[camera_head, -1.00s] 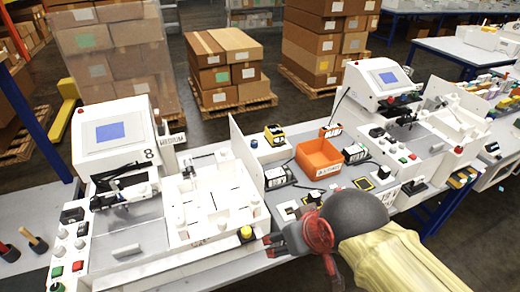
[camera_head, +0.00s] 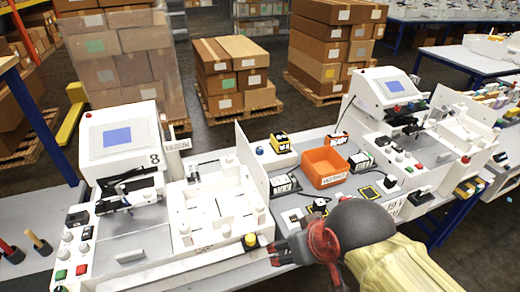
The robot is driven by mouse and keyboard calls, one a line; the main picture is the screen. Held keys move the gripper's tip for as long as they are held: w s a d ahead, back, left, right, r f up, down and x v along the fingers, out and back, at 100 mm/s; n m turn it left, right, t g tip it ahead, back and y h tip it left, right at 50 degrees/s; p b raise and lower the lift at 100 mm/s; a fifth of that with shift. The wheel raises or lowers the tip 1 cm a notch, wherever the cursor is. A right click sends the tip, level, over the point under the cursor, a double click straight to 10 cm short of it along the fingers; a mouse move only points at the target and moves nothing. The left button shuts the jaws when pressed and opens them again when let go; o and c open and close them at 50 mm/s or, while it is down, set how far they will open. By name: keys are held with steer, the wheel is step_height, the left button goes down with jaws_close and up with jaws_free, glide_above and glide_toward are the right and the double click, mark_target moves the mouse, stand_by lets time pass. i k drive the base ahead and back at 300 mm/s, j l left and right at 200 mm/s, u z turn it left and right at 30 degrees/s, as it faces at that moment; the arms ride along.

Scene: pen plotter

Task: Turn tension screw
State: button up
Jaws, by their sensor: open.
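The pen plotter station (camera_head: 125,150) stands at left, a white machine with a blue screen and a black pen arm (camera_head: 120,198) below it. Its front panel carries several knobs (camera_head: 68,236) and green and red buttons. I cannot tell which part is the tension screw. A yellow-topped round knob (camera_head: 250,240) sits at the front right edge of the white fixture (camera_head: 215,205). My gripper (camera_head: 281,249) is at lower centre, close to the right of that knob and apart from it. It is open and appears empty. My red and grey wrist hides part of the bench.
A second similar machine (camera_head: 385,95) is at right. Upright white panels (camera_head: 252,170) flank the fixture. Tool handles (camera_head: 38,242) stand at far left.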

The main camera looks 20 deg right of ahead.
mark_target(259, 151)
steer(key=k+l, duration=0.15)
steer(key=l, duration=0.2)
steer(key=k+l, duration=0.15)
steer(key=l, duration=0.2)
steer(key=k+l, duration=0.15)
steer(key=l, duration=0.25)
steer(key=k+l, duration=0.15)
steer(key=l, duration=0.2)
steer(key=u, duration=0.05)
